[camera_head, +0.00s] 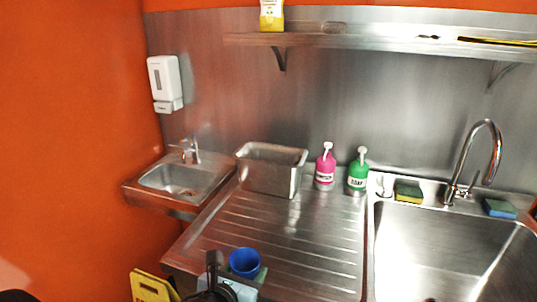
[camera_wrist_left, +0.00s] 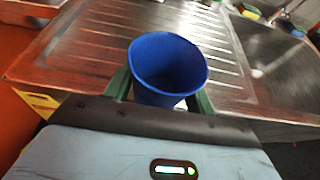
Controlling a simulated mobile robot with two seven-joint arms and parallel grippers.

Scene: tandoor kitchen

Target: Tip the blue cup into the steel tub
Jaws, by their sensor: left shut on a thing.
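The blue cup (camera_head: 244,262) is upright at the front edge of the ribbed steel drainboard in the head view. My left gripper (camera_head: 237,275) is shut on it. In the left wrist view the blue cup (camera_wrist_left: 168,68) sits between the green fingers of my left gripper (camera_wrist_left: 160,98), its open mouth facing up; I cannot see what is inside. The steel tub (camera_head: 271,169) is a rectangular open container at the back left of the drainboard, beyond the cup. My right gripper is not in view.
A pink bottle (camera_head: 325,167) and a green soap bottle (camera_head: 357,172) stand right of the tub. A large sink (camera_head: 450,255) with a tall tap (camera_head: 470,160) lies right. A small hand basin (camera_head: 180,180) is left. The drainboard's middle (camera_head: 300,225) is clear.

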